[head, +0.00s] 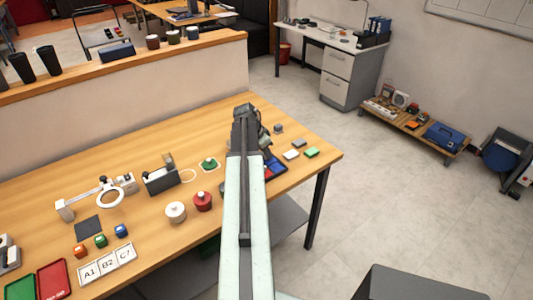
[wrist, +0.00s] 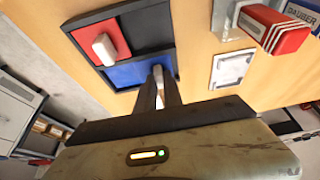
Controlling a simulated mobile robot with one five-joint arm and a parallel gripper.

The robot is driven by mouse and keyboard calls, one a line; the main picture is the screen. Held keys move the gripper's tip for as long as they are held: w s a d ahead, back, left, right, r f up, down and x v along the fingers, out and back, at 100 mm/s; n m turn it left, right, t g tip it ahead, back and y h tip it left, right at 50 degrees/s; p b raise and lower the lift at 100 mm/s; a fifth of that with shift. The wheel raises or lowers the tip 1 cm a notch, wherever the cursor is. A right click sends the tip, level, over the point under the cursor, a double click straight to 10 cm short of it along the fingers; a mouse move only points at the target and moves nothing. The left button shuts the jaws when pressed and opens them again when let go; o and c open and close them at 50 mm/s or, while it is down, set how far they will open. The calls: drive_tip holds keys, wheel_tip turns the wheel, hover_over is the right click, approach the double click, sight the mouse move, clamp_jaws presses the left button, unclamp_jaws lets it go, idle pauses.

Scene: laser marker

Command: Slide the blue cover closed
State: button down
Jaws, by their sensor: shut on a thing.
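The blue cover (wrist: 128,75) lies in a black frame (wrist: 167,40) on the wooden table in the wrist view. My gripper (wrist: 159,85) is over its right part, with its fingers shut on the cover's small pale handle (wrist: 158,70). The fingers hide the cover's lower right part and most of the handle. A red cover (wrist: 110,36) with a white handle sits beside the blue one in the same frame, with a dark open area to its right. In the head view my arm hides much of the frame; a bit of blue cover (head: 269,174) shows.
White (head: 291,154) and green (head: 312,152) blocks lie near the table's right edge. Red (head: 203,200) and white round pots stand left of my arm.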

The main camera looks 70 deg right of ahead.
idle(0.3)
drive_tip(key=s+a, duration=0.2)
drive_tip(key=s, duration=0.1)
drive_tip(key=s+a, duration=0.1)
drive_tip(key=shift+s, duration=0.4)
drive_tip(key=c, duration=1.5)
unclamp_jaws()
drive_tip(key=shift+o, duration=0.2)
drive_tip(key=p+v, duration=0.7)
drive_tip(key=shift+a+r, duration=0.25)
drive_tip(key=shift+r, duration=0.1)
